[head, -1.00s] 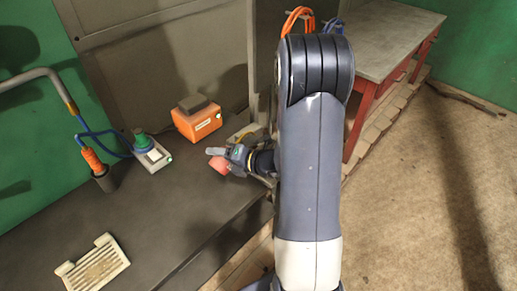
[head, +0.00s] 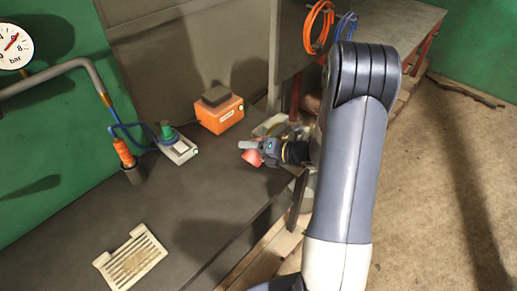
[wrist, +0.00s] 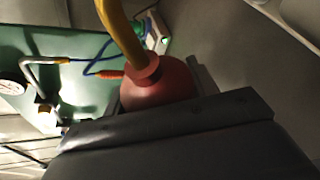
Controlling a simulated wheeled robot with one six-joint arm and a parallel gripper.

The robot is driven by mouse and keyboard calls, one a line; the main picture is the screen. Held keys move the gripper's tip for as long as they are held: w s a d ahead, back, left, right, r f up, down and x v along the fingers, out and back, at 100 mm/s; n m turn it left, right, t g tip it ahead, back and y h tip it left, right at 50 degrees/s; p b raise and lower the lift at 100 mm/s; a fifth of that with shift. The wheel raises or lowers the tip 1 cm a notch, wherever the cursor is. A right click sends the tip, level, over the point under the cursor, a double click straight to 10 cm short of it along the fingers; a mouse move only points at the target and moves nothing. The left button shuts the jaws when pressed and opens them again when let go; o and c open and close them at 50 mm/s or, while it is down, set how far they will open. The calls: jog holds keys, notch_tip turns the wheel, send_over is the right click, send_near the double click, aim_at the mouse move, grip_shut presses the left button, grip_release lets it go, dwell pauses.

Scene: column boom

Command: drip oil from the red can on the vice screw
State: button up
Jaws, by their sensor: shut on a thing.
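The red can (head: 253,158) is in my gripper (head: 257,150), over the right end of the dark bench near its front edge. In the wrist view the can (wrist: 158,92) shows as a rounded red body with a collar, and a yellow curved spout (wrist: 120,32) rises from it. My gripper (wrist: 160,112) is shut on the can; the dark gripper body hides its lower part. I cannot make out the vice or its screw for sure. A pale, partly hidden shape (head: 271,124) lies just behind my gripper.
An orange box (head: 222,116) with a grey top stands behind my gripper. Left of it are a device with a green knob (head: 168,132) and an orange-handled tool (head: 124,153) in a dark cup. A white slatted tray (head: 132,258) lies at the front. The middle bench top is clear.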

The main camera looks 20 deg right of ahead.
jog(key=shift+w+d+f+n+b, duration=0.1)
jog(key=shift+d+f+n+b, duration=0.1)
jog(key=shift+f+b, duration=0.45)
jog(key=shift+d+f+n+b, duration=0.1)
jog(key=shift+f+n+b, duration=0.15)
jog(key=shift+b, duration=0.6)
notch_tip(320, 180, up, 2)
jog(key=shift+w+r+n+h+p, duration=0.1)
jog(key=shift+r+n+h+p, duration=0.25)
jog(key=shift+p, duration=0.45)
jog(key=w+d+r+n+t+h+b, duration=0.2)
jog(key=w+d+r+n+h+b, duration=0.1)
jog(key=r, duration=0.5)
jog(key=shift+w+d+r+n+t+h+b, duration=0.35)
jog(key=shift+d+n+h+b, duration=0.2)
jog(key=shift+d+n+b, duration=0.65)
jog(key=shift+d+p, duration=0.2)
jog(key=shift+p, duration=0.1)
